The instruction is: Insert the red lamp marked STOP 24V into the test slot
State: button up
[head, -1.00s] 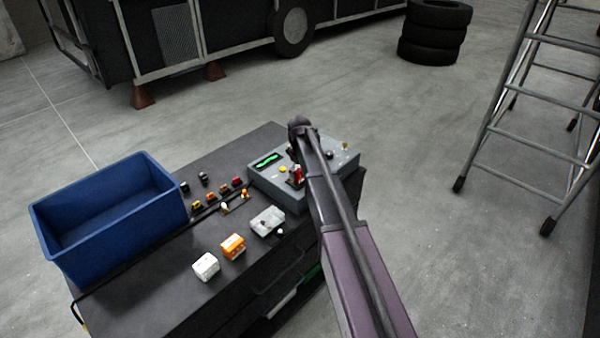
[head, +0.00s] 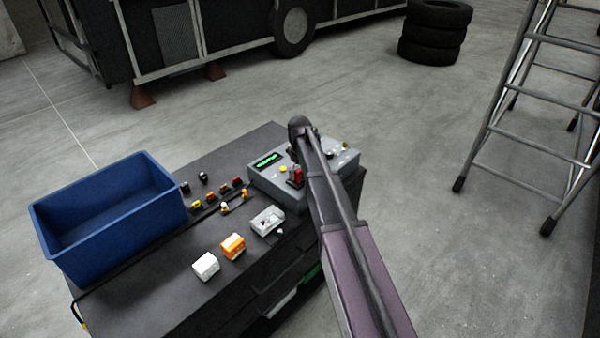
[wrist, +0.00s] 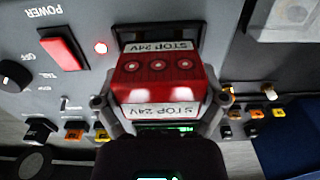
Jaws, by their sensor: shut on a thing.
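The red lamp (wrist: 158,75) is in the wrist view, with white STOP 24V labels on its near and far edges. My gripper (wrist: 160,103) is shut on it, one finger at each side. A dark opening (wrist: 160,35) shows just beyond the lamp, on the grey tester panel (wrist: 210,75). The lamp covers what lies under it, so I cannot tell how deep it sits in the slot. In the head view my arm hides part of the tester (head: 262,180); a small red part (head: 297,174) shows beside the arm, and I cannot tell whether it is the lamp.
A blue bin (head: 110,215), several small coloured parts, and white (head: 205,266) and orange (head: 232,246) blocks share the dark bench.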

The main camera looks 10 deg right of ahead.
jog(key=shift+f+b, duration=0.6)
jog(key=o, duration=0.9)
jog(key=shift+r, duration=0.1)
jog(key=shift+r+p, duration=5.45)
jog(key=shift+p, duration=0.15)
jog(key=s+f+m+b, duration=0.1)
jog(key=s+m, duration=0.1)
jog(key=s, duration=0.7)
jog(key=s+f+m+b, duration=0.2)
jog(key=s, duration=0.8)
jog(key=s+f+m+b, duration=0.1)
jog(key=s+m, duration=0.2)
jog(key=s, duration=0.7)
jog(key=shift+d+f, duration=0.1)
jog(key=shift+f, duration=0.05)
